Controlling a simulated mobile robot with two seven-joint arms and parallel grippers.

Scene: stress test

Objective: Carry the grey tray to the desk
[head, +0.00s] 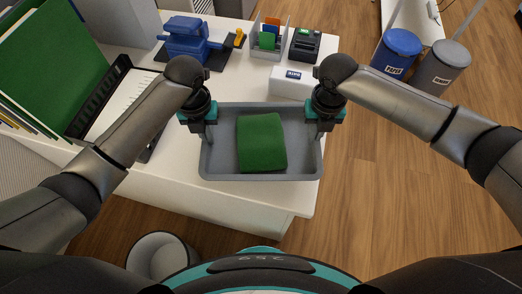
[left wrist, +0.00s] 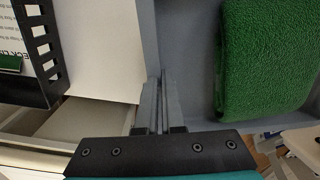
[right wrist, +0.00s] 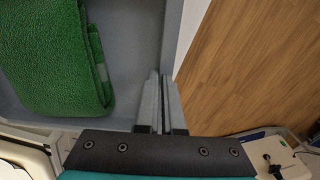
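The grey tray (head: 222,170) is at the front right of the white desk (head: 160,188), over its top; I cannot tell whether it rests on the surface. A folded green towel (head: 262,142) lies inside it. My left gripper (head: 208,138) is at the tray's left wall, and my right gripper (head: 317,136) is at its right wall. In the left wrist view the fingers (left wrist: 160,100) are close together on the tray's wall (left wrist: 150,45). In the right wrist view the fingers (right wrist: 158,100) are likewise closed on the tray's opposite wall (right wrist: 171,40).
Behind the tray stand a white box (head: 290,82), a blue device (head: 187,40), an organizer (head: 268,42) and a black device (head: 305,43). A black paper tray (head: 100,95) is at left. Blue (head: 397,52) and grey (head: 443,66) bins stand right; a white bin (head: 160,255) is in front.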

